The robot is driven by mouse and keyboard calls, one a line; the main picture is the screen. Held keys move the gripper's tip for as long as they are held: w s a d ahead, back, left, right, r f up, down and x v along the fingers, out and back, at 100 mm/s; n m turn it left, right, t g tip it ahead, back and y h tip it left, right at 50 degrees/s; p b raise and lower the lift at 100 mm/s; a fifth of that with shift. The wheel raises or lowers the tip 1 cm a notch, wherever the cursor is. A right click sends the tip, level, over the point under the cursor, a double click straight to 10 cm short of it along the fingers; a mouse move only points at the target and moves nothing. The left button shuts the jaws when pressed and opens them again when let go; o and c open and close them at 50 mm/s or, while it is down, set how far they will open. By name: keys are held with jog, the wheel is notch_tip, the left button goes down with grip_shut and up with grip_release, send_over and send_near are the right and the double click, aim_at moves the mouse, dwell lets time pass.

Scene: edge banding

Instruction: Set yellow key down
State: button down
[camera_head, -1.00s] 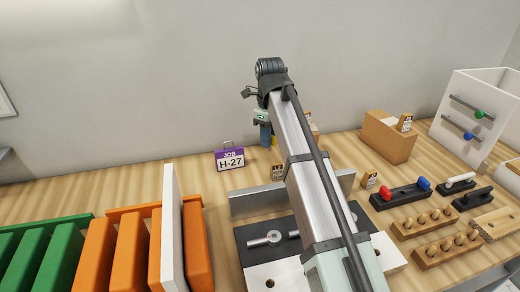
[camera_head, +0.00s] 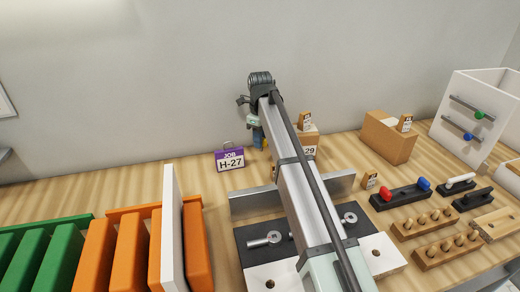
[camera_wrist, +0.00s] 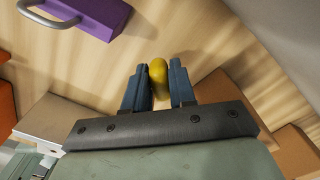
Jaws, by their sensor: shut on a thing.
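The yellow key (camera_wrist: 158,76) shows in the wrist view as a rounded yellow piece between the two blue-grey fingers of my gripper (camera_wrist: 159,88). My gripper is shut on it. In the head view my gripper (camera_head: 259,139) is behind the arm, low near the back of the table, just right of the purple H-27 job tag. A small bit of the yellow key (camera_head: 265,144) shows there. Whether the key touches the table cannot be told.
The purple job tag (camera_head: 230,158) stands close left of my gripper; it also shows in the wrist view (camera_wrist: 92,14). A cardboard box (camera_head: 306,143) marked 29 is close on the right. A metal fence (camera_head: 256,203) and black fixture are in front. Orange and green panels stand at left.

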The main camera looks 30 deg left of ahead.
notch_tip(320, 180, down, 4)
jog(key=shift+w+a+f, duration=0.1)
jog(key=shift+w+f, duration=0.05)
jog(key=shift+f, duration=0.15)
jog(key=shift+f, duration=0.2)
jog(key=c, duration=0.9)
grip_release()
notch_tip(320, 180, up, 12)
jog(key=shift+r, duration=0.2)
